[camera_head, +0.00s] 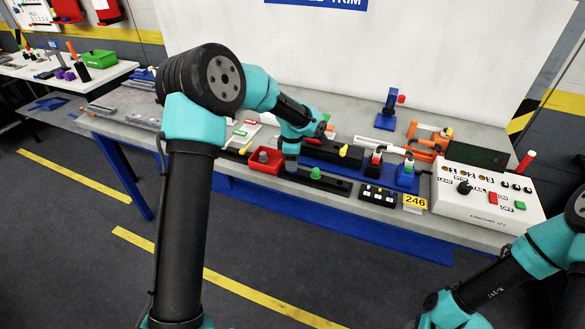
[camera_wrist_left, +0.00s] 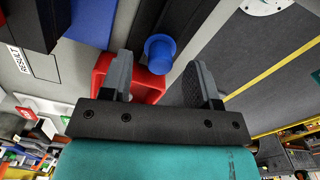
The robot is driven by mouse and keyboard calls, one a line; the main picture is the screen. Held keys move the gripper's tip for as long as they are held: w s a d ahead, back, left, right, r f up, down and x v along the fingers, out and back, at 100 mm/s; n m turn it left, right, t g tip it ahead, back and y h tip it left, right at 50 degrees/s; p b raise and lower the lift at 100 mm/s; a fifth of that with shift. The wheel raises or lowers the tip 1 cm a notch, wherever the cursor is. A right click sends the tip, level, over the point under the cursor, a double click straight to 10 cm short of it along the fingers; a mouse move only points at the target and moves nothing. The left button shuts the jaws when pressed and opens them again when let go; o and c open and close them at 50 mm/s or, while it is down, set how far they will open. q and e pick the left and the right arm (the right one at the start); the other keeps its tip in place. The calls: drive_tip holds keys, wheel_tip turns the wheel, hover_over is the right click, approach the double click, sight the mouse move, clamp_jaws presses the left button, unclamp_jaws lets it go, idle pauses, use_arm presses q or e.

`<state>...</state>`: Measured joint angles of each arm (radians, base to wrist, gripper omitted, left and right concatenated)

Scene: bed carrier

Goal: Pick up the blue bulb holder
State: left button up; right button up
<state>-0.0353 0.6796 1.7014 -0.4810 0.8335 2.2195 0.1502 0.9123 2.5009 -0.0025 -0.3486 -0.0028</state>
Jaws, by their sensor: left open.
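The blue bulb holder (camera_wrist_left: 160,54) is a short blue cylinder with a wider rim. It shows in the left wrist view between the tips of my left gripper (camera_wrist_left: 161,66), with a gap to each finger. The left gripper is open and empty. In the head view my left gripper (camera_head: 291,164) points down over the bench beside a red bin (camera_head: 262,168); I cannot make out the blue holder there. The red bin also shows in the left wrist view (camera_wrist_left: 102,78), partly behind a finger. My right gripper is not in view; only its arm shows at the lower right.
A dark strip with a green knob (camera_head: 316,173) lies close to the left gripper. To the right stand a blue fixture (camera_head: 405,174), an orange clamp (camera_head: 432,140) and a white control box (camera_head: 485,205). The bench's front edge is near; open floor lies before it.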

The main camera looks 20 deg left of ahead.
use_arm(q)
wheel_tip(320, 180, down, 2)
drive_tip(key=shift+f, duration=0.1)
idle(0.4)
drive_tip(key=c, duration=1)
drive_tip(key=shift+r, duration=1.65)
drive_tip(key=shift+s+d+r, duration=0.15)
drive_tip(key=shift+s+r, duration=0.05)
drive_tip(key=shift+s, duration=0.1)
drive_tip(key=s+d, duration=0.2)
drive_tip(key=s, duration=0.2)
drive_tip(key=s+d+r, duration=0.1)
drive_tip(key=s+d, duration=0.1)
drive_tip(key=s, duration=0.3)
drive_tip(key=s+d, duration=0.2)
drive_tip(key=s, duration=0.3)
drive_tip(key=shift+d+r, duration=0.1)
drive_tip(key=shift+r, duration=0.05)
